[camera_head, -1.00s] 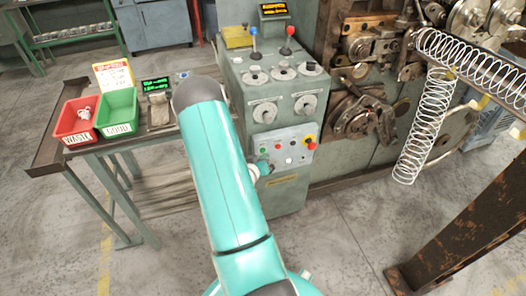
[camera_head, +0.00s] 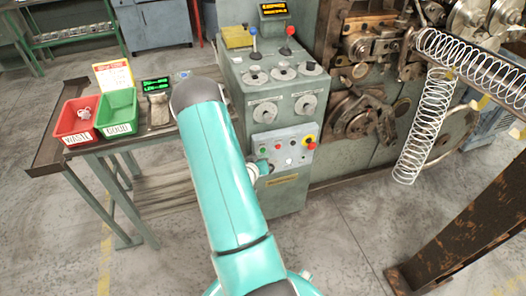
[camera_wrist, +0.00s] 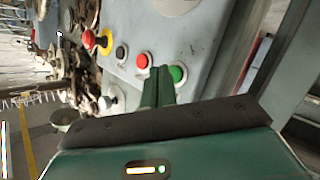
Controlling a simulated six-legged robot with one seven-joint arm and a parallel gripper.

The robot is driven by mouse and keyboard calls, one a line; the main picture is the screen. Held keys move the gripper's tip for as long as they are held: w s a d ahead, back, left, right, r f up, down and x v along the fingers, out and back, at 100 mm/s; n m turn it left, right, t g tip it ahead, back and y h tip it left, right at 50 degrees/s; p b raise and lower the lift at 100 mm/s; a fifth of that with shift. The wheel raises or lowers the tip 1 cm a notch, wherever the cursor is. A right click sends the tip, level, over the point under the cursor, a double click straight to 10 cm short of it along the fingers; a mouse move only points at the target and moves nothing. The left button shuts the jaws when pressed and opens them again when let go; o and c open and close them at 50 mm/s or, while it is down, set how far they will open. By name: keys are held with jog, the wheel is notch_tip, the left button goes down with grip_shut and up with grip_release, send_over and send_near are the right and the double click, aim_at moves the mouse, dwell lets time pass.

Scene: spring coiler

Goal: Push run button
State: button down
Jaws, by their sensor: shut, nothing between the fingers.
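The control panel (camera_head: 258,143) is a light plate on the front of the grey-green console. A green button (camera_wrist: 178,74) is in the wrist view, with a red button (camera_wrist: 143,60) and a black button (camera_wrist: 121,53) to its left. No label naming the run button is readable. My gripper (camera_wrist: 161,72) is shut and empty. Its fingertips appear between the red and green buttons, overlapping the green one's left edge. I cannot tell whether they touch the panel. In the head view my gripper is low at the panel's left side, partly hidden by my arm.
A red emergency knob on a yellow base (camera_wrist: 104,41) sits farther left in the wrist view. The console (camera_head: 285,95) carries dials and levers above. Red (camera_head: 75,121) and green (camera_head: 117,113) bins stand on the left table. A spring (camera_head: 425,125) hangs at right.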

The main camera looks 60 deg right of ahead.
jog(key=shift+w+d, duration=0.15)
jog(key=shift+w+d, duration=0.25)
jog(key=shift+d, duration=0.05)
dwell(0.8)
jog(key=shift+s+a, duration=0.55)
jog(key=shift+a, duration=0.05)
dwell(0.3)
jog(key=s+a, duration=0.3)
jog(key=shift+s+a, duration=0.25)
jog(key=shift+s, duration=0.05)
dwell(0.9)
